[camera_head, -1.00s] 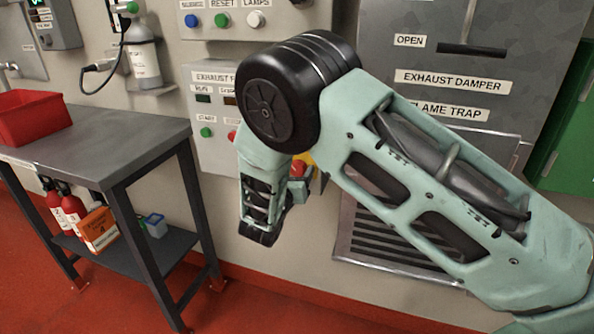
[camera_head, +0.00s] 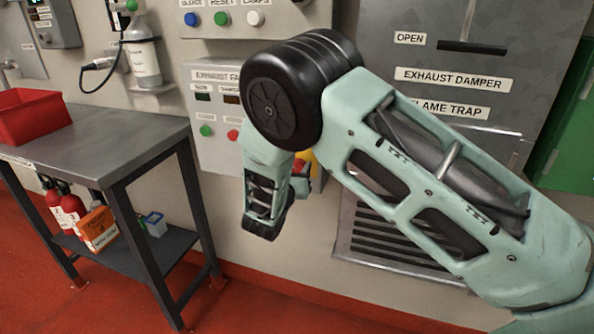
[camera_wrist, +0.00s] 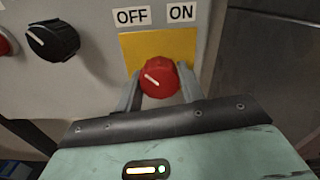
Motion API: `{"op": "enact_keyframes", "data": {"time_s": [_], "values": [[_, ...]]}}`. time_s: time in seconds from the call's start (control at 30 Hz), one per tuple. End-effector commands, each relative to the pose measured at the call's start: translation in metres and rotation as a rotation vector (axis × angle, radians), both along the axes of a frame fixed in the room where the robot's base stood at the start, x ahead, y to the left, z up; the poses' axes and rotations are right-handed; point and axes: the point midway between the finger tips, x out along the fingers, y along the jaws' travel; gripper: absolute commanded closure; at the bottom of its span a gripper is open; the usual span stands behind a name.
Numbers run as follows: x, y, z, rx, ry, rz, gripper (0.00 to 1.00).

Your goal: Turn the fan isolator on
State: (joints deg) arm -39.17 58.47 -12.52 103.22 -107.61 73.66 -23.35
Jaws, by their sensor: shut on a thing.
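The fan isolator is a red rotary knob (camera_wrist: 160,78) on a yellow plate (camera_wrist: 190,46) in the wrist view, with OFF and ON labels above it. Its white mark points up and left, toward the OFF side. My gripper (camera_wrist: 160,92) has one finger on each side of the knob and is shut on it. In the head view my gripper (camera_head: 300,180) is at the exhaust fan panel (camera_head: 215,150), where my arm hides most of the knob and the yellow plate.
A black knob (camera_wrist: 52,40) sits left of the isolator in the wrist view. In the head view, the panel has a green button (camera_head: 206,130) and a red button (camera_head: 233,135). A grey bench (camera_head: 100,140) stands left, and a louvred grille (camera_head: 385,240) is to the right.

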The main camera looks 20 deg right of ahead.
Motion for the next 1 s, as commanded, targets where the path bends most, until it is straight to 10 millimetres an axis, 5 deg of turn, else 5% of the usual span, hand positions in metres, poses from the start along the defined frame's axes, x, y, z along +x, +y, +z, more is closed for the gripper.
{"op": "enact_keyframes", "data": {"time_s": [1.0], "values": [[0.0001, 0.0016, -0.0063, 0.705, -0.512, 0.001, 0.85]]}}
